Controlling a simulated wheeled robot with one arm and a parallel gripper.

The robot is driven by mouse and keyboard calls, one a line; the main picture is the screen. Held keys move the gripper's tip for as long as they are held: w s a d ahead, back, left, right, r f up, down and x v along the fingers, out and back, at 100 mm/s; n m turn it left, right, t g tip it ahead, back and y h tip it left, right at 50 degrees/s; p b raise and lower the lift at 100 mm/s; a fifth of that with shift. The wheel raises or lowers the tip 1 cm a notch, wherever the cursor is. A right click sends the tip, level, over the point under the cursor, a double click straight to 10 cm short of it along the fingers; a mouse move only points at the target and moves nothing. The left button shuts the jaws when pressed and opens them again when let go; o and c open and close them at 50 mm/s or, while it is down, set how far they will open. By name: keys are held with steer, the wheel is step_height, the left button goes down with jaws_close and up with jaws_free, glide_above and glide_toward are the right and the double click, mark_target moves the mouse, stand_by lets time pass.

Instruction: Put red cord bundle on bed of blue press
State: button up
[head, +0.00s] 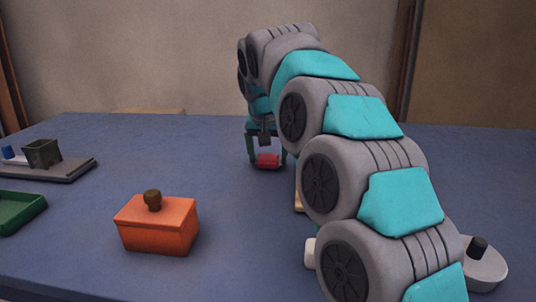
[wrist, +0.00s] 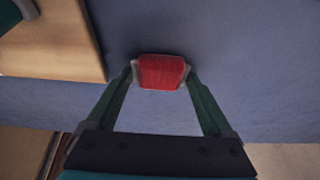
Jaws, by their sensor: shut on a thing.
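The red cord bundle (head: 268,160) is between the fingertips of my gripper (head: 268,158), over the far middle part of the blue table. In the wrist view, the red bundle (wrist: 161,72) spans the gap between the two green fingers, and my gripper (wrist: 160,75) is shut on it. How high it is above the table is hard to tell. I cannot make out a blue press for certain in either view. My arm covers much of the right half of the head view.
An orange lidded box (head: 160,226) stands front left. A green tray (head: 20,211) and a grey board (head: 60,174) with a dark cup (head: 42,153) and small blue thing are at left. A grey, black-knobbed object (head: 484,266) is front right. A wooden board (wrist: 62,60) lies beside my gripper.

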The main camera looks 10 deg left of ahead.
steer(key=shift+f, duration=0.15)
steer(key=o, duration=1.2)
